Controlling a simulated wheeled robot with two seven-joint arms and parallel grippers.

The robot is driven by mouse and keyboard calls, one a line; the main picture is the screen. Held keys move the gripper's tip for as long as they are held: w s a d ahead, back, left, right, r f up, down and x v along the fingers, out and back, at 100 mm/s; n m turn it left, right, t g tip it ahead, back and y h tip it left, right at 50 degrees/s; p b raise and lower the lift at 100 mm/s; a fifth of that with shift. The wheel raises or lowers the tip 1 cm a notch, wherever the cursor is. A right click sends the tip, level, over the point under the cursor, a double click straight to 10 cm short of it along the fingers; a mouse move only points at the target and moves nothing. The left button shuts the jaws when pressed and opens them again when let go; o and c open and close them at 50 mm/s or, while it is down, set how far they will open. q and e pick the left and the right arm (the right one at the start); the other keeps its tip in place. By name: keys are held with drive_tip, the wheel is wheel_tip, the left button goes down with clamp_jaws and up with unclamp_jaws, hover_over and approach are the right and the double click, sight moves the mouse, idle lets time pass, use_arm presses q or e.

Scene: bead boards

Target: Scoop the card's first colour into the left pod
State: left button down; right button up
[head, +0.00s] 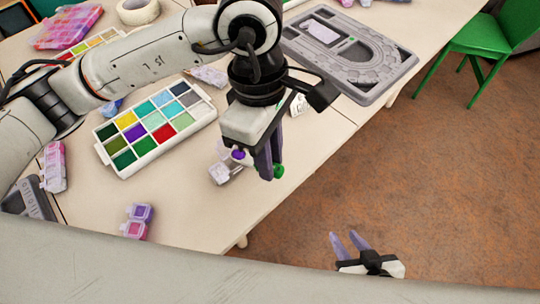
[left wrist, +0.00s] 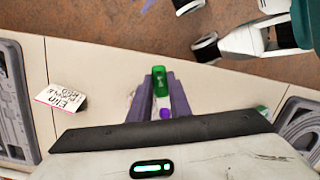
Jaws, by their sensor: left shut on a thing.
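My left gripper (head: 268,172) is shut on a small scoop (left wrist: 160,84) with a green end; it hangs over the table's front edge. A purple patch shows at the scoop's other end, by the fingers. A clear small container (head: 222,174), perhaps a pod, stands just left of and below the fingers; they partly hide it. The white card (left wrist: 62,98) stands left of the gripper in the left wrist view, its writing hard to read. The bead tray (head: 108,158) has several coloured compartments, including purple and red. My right gripper (head: 347,242) is open and empty, off the table over the floor.
A grey track board (head: 385,85) lies on the table at the back right. Two lidded pink and purple boxes (head: 138,215) stand at the front left. A green chair (head: 488,45) stands on the floor at the right. The table's front right is bare.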

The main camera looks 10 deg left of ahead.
use_arm(q)
drive_tip(key=shift+w+a+f+h+b, duration=0.1)
drive_tip(key=shift+a+f+h+b, duration=0.1)
drive_tip(key=shift+f+b, duration=0.25)
drive_tip(key=shift+w+a+f+h+b, duration=0.15)
drive_tip(key=shift+f+h+b, duration=0.05)
drive_tip(key=shift+f, duration=0.4)
drive_tip(key=shift+w+a+f+h+b, duration=0.1)
drive_tip(key=shift+a+f+h+b, duration=0.1)
drive_tip(key=shift+f+b, duration=0.25)
drive_tip(key=shift+a+r+g+h+p, duration=0.15)
drive_tip(key=shift+r+g+h+p, duration=0.05)
drive_tip(key=shift+g+h+p, duration=0.1)
drive_tip(key=shift+w+a+r+g+h, duration=0.15)
drive_tip(key=shift+a+r+g+h, duration=0.25)
drive_tip(key=shift+h, duration=0.4)
drive_tip(key=shift+w+a+r+h, duration=0.15)
drive_tip(key=shift+a+r+h, duration=0.25)
drive_tip(key=shift+h, duration=0.4)
drive_tip(key=shift+d+r, duration=0.1)
drive_tip(key=shift+d, duration=0.05)
drive_tip(key=shift+g+b, duration=0.3)
drive_tip(key=shift+r+h, duration=0.25)
drive_tip(key=shift+h, duration=0.05)
